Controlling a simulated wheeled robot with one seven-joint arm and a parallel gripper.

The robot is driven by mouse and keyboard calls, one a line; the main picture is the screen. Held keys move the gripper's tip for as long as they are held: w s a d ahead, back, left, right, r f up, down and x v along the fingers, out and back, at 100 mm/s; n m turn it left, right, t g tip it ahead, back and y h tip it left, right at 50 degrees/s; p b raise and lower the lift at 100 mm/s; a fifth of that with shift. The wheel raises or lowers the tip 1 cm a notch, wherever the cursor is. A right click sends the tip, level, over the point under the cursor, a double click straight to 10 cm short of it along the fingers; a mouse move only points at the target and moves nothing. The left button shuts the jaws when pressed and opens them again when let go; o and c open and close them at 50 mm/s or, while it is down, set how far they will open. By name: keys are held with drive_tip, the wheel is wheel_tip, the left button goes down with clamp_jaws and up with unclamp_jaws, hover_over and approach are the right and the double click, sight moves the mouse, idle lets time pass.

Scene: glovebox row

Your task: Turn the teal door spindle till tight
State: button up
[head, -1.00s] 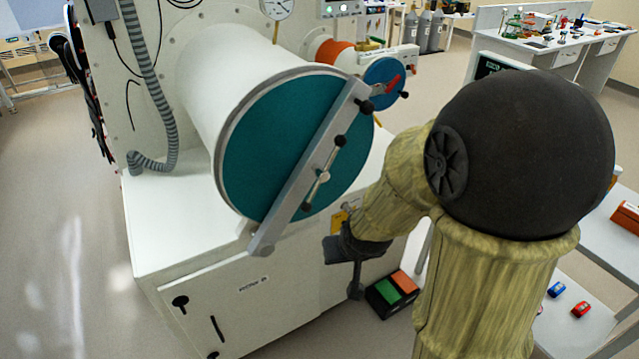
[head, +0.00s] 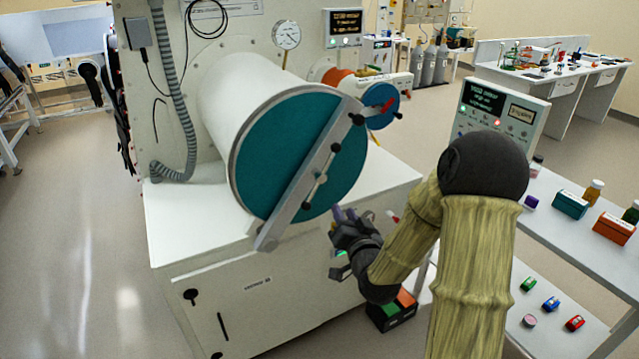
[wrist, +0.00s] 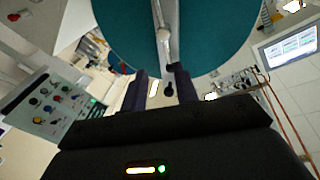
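The large teal door (head: 272,140) closes the end of a white cylinder. A grey bar (head: 292,193) crosses it diagonally. The spindle (head: 319,178), a thin metal handle with black knobs at its ends, sits at the bar's middle. My gripper (head: 345,212) is near the door's lower right edge, below the spindle and apart from it in the head view. In the wrist view my gripper (wrist: 162,88) has its two dark fingers spread. The spindle's handle (wrist: 166,52) and a black knob show just beyond the fingertips. I see nothing clasped.
A smaller blue door (head: 381,106) with a red handle is behind at right. The white cabinet (head: 250,285) is below the teal door. A control panel (head: 497,110) and a shelf (head: 570,225) with small items stand right of my arm. The floor at left is clear.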

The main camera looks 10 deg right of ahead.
drive_tip(key=p, duration=0.5)
approach(322, 178)
drive_tip(key=w, duration=0.9)
drive_tip(key=shift+w+a, duration=0.25)
drive_tip(key=shift+a, duration=0.1)
drive_tip(key=shift+w+a, duration=0.1)
drive_tip(key=shift+w, duration=0.4)
